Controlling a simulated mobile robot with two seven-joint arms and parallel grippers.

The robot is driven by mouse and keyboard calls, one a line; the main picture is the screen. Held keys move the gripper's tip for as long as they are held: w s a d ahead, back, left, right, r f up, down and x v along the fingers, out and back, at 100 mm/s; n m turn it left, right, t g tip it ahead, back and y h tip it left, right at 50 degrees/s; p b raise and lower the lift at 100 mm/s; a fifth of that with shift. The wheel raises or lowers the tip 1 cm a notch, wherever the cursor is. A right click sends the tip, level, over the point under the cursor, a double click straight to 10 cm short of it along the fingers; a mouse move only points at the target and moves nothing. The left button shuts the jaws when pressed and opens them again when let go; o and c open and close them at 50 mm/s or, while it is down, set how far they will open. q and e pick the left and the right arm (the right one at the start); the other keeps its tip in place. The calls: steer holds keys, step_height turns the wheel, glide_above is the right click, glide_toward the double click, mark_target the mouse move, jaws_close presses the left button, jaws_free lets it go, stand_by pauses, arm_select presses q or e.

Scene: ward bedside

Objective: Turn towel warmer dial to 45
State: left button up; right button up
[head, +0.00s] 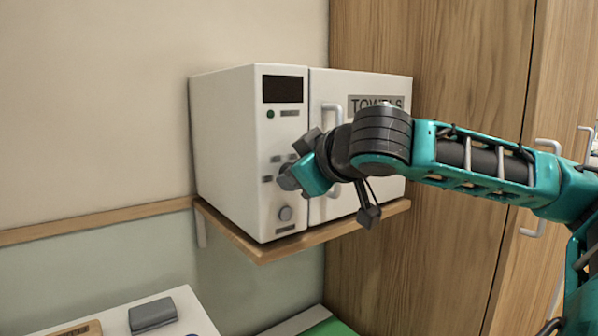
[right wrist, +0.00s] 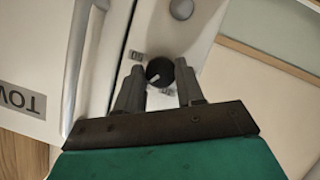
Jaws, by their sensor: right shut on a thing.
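The white towel warmer (head: 230,150) stands on a wooden wall shelf, with a dark display (head: 285,89) at the top of its control panel. My right gripper (head: 297,163) is at the middle of the panel and hides most of the dial in the head view. In the right wrist view, my right gripper (right wrist: 160,78) has one finger on each side of the dark round dial (right wrist: 160,70) and is shut on it. A pale pointer mark shows on the dial, toward lower left in that picture. My left gripper is out of view.
A grey round knob (head: 286,213) sits below the dial. The warmer's door handle (head: 332,115) is close beside my right gripper. The shelf edge (head: 320,238) runs underneath. A grey object (head: 152,313) lies on a white surface at lower left.

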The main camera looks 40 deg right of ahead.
steer(key=o, duration=1)
steer(key=b+v, duration=0.2)
steer(key=v, duration=1)
steer(key=shift+s+a+r, duration=0.15)
steer(key=shift+s+a, duration=0.05)
steer(key=shift+s, duration=0.15)
